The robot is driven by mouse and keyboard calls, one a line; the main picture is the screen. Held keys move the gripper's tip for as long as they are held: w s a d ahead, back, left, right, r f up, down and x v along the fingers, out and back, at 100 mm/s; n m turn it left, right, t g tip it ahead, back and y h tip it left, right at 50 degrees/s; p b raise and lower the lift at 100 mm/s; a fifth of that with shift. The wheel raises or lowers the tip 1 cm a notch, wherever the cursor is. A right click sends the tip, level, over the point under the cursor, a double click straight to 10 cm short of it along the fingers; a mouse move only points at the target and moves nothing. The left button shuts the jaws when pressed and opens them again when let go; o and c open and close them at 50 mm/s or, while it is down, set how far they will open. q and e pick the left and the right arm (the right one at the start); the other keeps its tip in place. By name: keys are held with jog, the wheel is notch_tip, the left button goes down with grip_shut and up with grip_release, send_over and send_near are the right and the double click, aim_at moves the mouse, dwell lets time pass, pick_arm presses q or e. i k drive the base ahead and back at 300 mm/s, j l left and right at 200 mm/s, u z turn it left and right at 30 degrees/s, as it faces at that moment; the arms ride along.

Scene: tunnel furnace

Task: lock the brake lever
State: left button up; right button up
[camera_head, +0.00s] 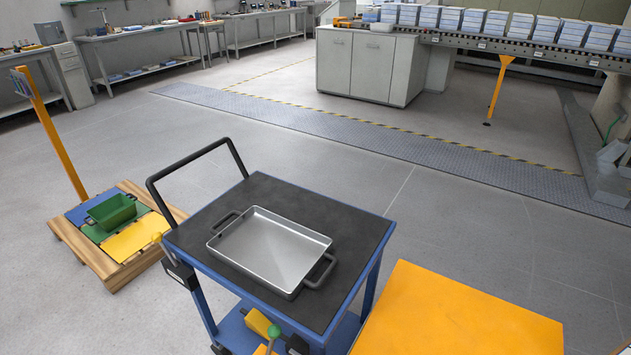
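A blue-framed cart (208,285) with a black top (350,225) stands in front of me. A lever with a yellow knob (157,237) sticks up at the cart's left corner, beside a small dark labelled box (180,273). A second lever with a green knob (273,331) shows low at the cart's near side, by yellow parts (258,322). I cannot tell which one is the brake lever, or whether either is locked. Neither of my grippers is in view.
A metal tray (268,250) with black handles lies on the cart top. A black push handle (195,155) rises at the cart's left end. An orange surface (455,315) is at the right. A wooden pallet (95,258) holds a green bin (112,212). Open floor lies beyond.

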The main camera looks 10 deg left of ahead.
aim_at(156, 237)
jog(key=u, duration=1.45)
jog(key=i+j+z, duration=0.1)
jog(key=j, duration=0.3)
jog(key=i+j, duration=0.2)
jog(key=j, duration=0.2)
jog(key=i+j+z, duration=0.15)
jog(key=j, duration=0.25)
jog(key=i+j+z, duration=0.1)
jog(key=j, duration=0.35)
jog(key=i+j, duration=0.1)
jog(key=j, duration=0.3)
jog(key=z, duration=0.05)
